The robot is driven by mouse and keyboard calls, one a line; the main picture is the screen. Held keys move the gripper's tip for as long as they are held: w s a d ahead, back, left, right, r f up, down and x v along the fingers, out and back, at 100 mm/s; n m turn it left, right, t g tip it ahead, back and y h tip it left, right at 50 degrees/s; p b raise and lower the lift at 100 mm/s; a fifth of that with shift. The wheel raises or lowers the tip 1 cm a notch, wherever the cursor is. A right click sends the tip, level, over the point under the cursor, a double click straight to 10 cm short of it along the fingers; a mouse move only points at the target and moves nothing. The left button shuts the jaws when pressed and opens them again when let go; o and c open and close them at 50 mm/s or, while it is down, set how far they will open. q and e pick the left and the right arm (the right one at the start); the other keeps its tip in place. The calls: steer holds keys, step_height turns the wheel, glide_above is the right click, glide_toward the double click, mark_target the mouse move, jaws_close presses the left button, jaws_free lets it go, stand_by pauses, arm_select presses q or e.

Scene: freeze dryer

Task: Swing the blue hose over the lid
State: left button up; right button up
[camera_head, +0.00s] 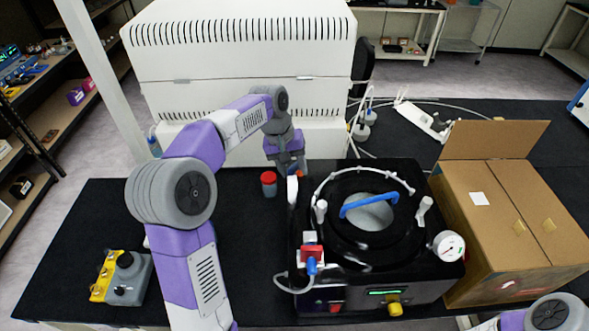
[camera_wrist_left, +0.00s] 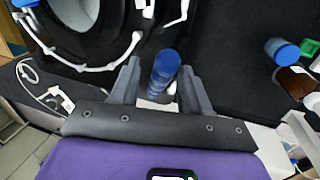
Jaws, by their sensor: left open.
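The freeze dryer's round lid (camera_head: 368,216) sits on the black unit, with a blue curved handle (camera_head: 368,204) and a white ring around it. My left gripper (camera_head: 290,168) is at the unit's back left corner, pointing down. In the left wrist view its two fingers (camera_wrist_left: 160,92) are open on either side of a blue cylindrical piece (camera_wrist_left: 164,66), with gaps visible. That piece appears to be the blue hose's end or grip; the rest of the hose is hidden. The lid's white ring (camera_wrist_left: 92,67) lies at the upper left there. My right gripper is out of view.
A red-capped jar (camera_head: 269,184) stands just left of the unit. A large white machine (camera_head: 240,60) is behind. A yellow and grey control box (camera_head: 122,278) sits at the front left.

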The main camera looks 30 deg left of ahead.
arm_select(q)
steer(key=shift+d+f, duration=0.1)
steer(key=shift+f, duration=0.25)
steer(key=shift+s, duration=0.1)
steer(key=shift+f, duration=0.1)
jaws_close()
steer(key=shift+d, duration=0.1)
